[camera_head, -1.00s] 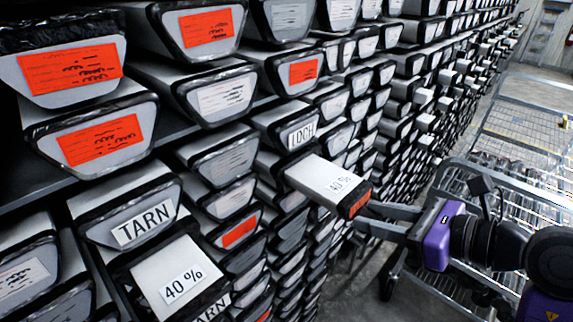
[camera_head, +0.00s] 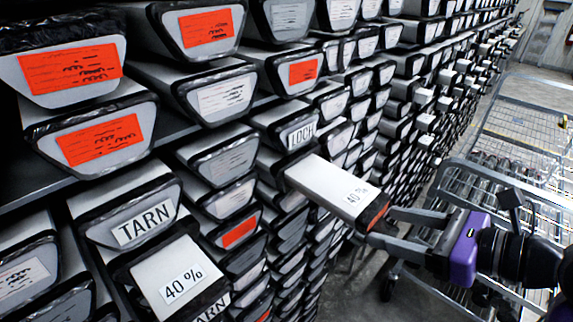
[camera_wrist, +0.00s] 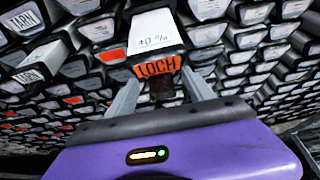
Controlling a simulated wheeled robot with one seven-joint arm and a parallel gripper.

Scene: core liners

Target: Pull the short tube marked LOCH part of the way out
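The short tube (camera_head: 328,185) is a white box-shaped tube with "40 %" on its top and a dark end with orange on it. It sticks out of the rack, its inner end still inside. In the wrist view this tube (camera_wrist: 153,30) shows "LOCH" on its orange end label. My gripper (camera_head: 379,224) has one finger on each side of the tube's outer end and appears shut on it. In the wrist view the fingers (camera_wrist: 160,84) flank the end around a dark part below the label. The exact contact is partly hidden.
A wider LOCH-labelled tube (camera_head: 300,134) sits just above. A TARN tube (camera_head: 142,222) and another tube marked "40 %" (camera_head: 183,280) are at the lower left. Tubes fill the rack closely. A wire cart (camera_head: 520,130) stands to the right, behind my arm.

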